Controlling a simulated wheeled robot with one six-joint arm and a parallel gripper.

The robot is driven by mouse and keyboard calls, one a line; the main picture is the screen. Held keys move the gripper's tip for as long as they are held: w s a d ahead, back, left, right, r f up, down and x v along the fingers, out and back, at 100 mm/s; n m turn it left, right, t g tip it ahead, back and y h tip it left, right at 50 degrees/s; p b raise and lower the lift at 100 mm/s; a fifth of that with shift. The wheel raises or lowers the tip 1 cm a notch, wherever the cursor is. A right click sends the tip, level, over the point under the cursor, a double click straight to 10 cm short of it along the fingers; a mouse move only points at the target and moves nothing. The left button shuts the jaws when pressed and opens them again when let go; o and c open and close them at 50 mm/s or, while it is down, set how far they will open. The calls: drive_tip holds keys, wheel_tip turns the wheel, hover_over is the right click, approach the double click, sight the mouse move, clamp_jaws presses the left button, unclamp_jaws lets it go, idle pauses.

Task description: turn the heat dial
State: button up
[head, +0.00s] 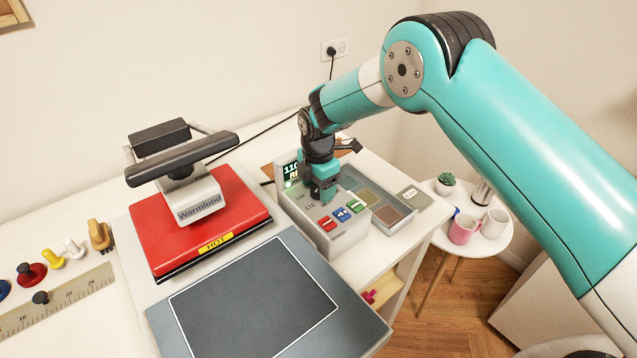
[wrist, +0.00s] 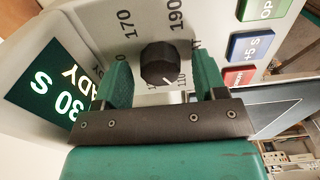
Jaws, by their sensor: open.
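The heat dial (wrist: 159,64) is a dark faceted knob on the pale control box (head: 340,236), with printed numbers such as 170 and 190 around it. Its pale pointer line is near the 110 mark. My gripper (wrist: 161,80) is open, with one green finger on each side of the dial and a small gap visible at both sides. In the head view my gripper (head: 322,188) is down at the top of the control box and hides the dial. The lit display (wrist: 46,87) reads 30 S and part of READY; its upper part is cut off.
Red, blue and green buttons (head: 341,214) lie close to my gripper on the box. The red heat press (head: 165,236) marked HOT stands at left, its grey lower plate (head: 250,300) in front. A compartment tray (head: 398,212) is right of the box. Mugs (head: 462,229) stand on a side table.

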drive_tip(key=c, duration=0.9)
